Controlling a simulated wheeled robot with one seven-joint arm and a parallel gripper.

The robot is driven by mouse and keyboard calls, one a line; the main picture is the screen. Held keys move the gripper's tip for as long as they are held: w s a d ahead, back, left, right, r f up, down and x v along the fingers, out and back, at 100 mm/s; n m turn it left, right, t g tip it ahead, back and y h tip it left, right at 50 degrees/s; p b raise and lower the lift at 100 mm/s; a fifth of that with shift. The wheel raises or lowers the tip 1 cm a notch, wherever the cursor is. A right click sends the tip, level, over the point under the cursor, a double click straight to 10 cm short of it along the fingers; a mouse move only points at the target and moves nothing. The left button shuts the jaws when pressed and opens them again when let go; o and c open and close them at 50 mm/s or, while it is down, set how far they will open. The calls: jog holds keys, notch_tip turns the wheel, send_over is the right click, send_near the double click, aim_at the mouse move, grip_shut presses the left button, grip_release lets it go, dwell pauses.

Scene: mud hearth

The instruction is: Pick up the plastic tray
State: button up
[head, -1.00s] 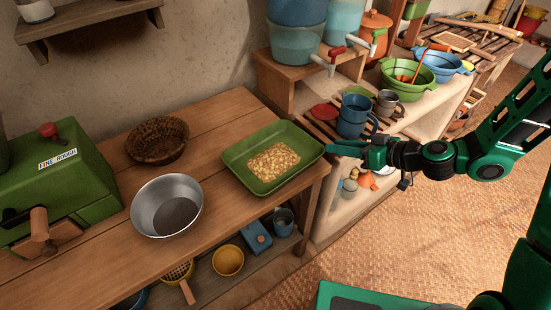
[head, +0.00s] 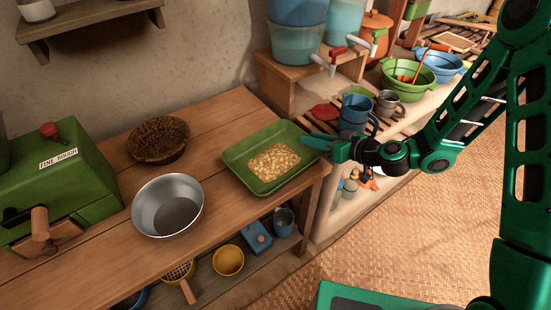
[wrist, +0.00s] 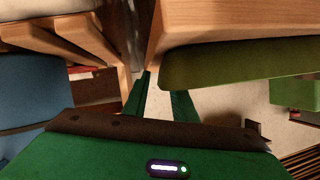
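The plastic tray (head: 236,172) is green, shallow and rectangular, with yellowish grain pieces (head: 273,161) in it. It sits flat at the right end of the wooden bench. My gripper (head: 318,142) is at the tray's right end and overlaps its far right corner in the head view. In the wrist view, my gripper (wrist: 162,88) shows two green fingers apart with a gap between them. The tray's green side (wrist: 240,62) lies just right of the fingers there, not visibly between them. I cannot tell whether they touch.
A metal bowl (head: 150,214), a woven basket (head: 150,152) and a green mill (head: 68,185) stand left of the tray on the wooden bench (head: 225,107). A blue cup (head: 353,113) and a grey mug (head: 388,102) stand close behind my gripper on a slatted shelf.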

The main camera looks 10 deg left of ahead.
jog(key=shift+x, duration=1.4)
jog(key=shift+c, duration=0.6)
grip_shut()
jog(key=shift+r, duration=0.15)
